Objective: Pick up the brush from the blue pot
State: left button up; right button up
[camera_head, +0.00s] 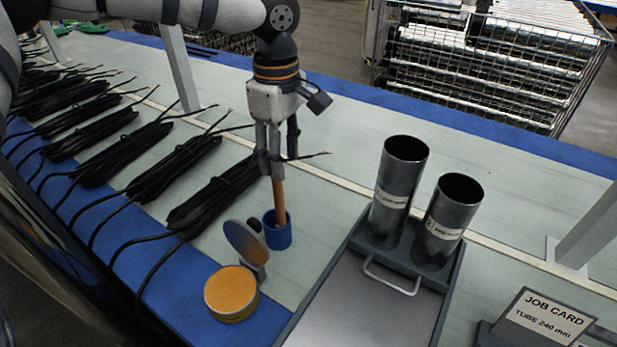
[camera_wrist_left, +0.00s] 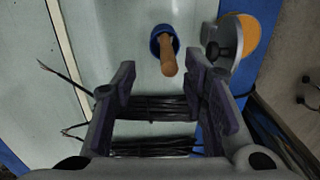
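The blue pot (camera_head: 278,236) stands on the bench with the brush (camera_head: 279,200) upright in it, its brown handle sticking up. In the left wrist view the brush handle (camera_wrist_left: 168,58) points toward the camera out of the blue pot (camera_wrist_left: 157,36). My left gripper (camera_head: 272,163) hangs over the pot, fingers down, around the height of the handle's top. In the left wrist view my left gripper (camera_wrist_left: 162,78) has its fingers wide apart, with the handle showing between the tips and nothing clamped. The brush's lower end is hidden in the pot. My right gripper is out of view.
An orange-topped round tin (camera_head: 231,292) and an upright grey disc (camera_head: 246,243) stand close beside the pot. Black cable bundles (camera_head: 215,195) lie to the left. A grey tray (camera_head: 335,310) with two steel tubes (camera_head: 398,180) is at right. Bare bench lies behind.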

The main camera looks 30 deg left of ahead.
aim_at(279, 203)
pick_arm(q)
jog(key=f, duration=0.2)
jog(key=s+f, duration=0.1)
jog(key=f, duration=0.6)
jog(key=a+f+b, duration=0.1)
jog(key=f, duration=0.1)
jog(key=shift+f, duration=0.35)
grip_shut()
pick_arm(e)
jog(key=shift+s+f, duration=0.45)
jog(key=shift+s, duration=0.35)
